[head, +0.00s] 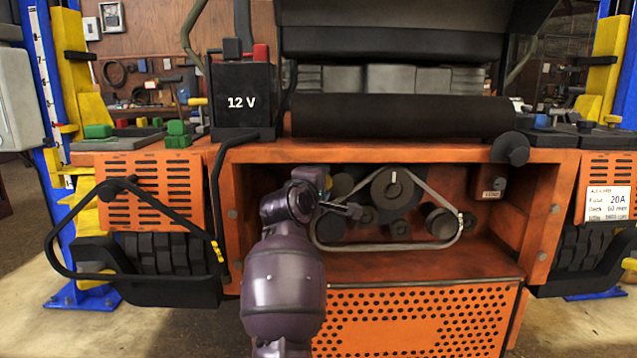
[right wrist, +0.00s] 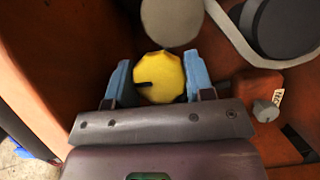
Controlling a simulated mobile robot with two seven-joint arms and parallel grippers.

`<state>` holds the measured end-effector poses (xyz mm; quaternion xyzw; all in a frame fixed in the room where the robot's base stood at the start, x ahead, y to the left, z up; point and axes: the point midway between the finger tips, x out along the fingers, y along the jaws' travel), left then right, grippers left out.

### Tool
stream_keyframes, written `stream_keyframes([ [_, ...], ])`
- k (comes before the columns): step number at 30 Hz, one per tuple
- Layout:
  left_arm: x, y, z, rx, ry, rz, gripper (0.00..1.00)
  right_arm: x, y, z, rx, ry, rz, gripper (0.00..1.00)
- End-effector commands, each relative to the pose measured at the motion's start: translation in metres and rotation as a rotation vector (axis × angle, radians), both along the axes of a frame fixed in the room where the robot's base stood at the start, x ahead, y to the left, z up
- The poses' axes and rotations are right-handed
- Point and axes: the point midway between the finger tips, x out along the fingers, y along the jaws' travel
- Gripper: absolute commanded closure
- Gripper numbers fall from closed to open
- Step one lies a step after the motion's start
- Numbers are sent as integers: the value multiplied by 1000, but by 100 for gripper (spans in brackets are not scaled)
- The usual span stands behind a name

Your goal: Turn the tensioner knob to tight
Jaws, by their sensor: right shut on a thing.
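The yellow knob (right wrist: 158,78) is many-sided, with a black pointer mark on its face directed to the left in the right wrist view. My right gripper (right wrist: 158,84) has its two blue fingers on opposite sides of the knob and is shut on it. In the head view, my purple right arm reaches into the orange bay, and its gripper (head: 318,190) is at the bay's left side. A grey belt (head: 420,246) runs around several dark pulleys (head: 392,188). My left gripper is not in view.
The orange mower body (head: 400,155) frames the bay, with a perforated panel (head: 410,320) below. A 12 V battery (head: 242,95) stands on top at left. A black bar loop (head: 70,245) sticks out at left. A small box with a grey knob (right wrist: 264,110) sits beside the gripper.

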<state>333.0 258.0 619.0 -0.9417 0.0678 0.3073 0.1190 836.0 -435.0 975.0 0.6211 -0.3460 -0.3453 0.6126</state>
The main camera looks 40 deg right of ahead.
Motion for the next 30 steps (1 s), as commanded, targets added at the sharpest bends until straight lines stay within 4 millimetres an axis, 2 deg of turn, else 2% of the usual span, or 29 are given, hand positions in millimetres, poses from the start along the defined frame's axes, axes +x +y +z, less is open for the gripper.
stream_keyframes([
  [10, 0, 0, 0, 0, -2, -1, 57, 0, 0, 1, 4, -6, 1, 94],
  [11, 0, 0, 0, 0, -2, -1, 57, 0, 0, 1, 4, -6, 1, 49],
  [15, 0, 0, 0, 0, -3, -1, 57, 0, 0, 1, 3, -5, 1, 27],
  [30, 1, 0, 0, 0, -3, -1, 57, -1, 3, 0, 2, -2, 0, 26],
])
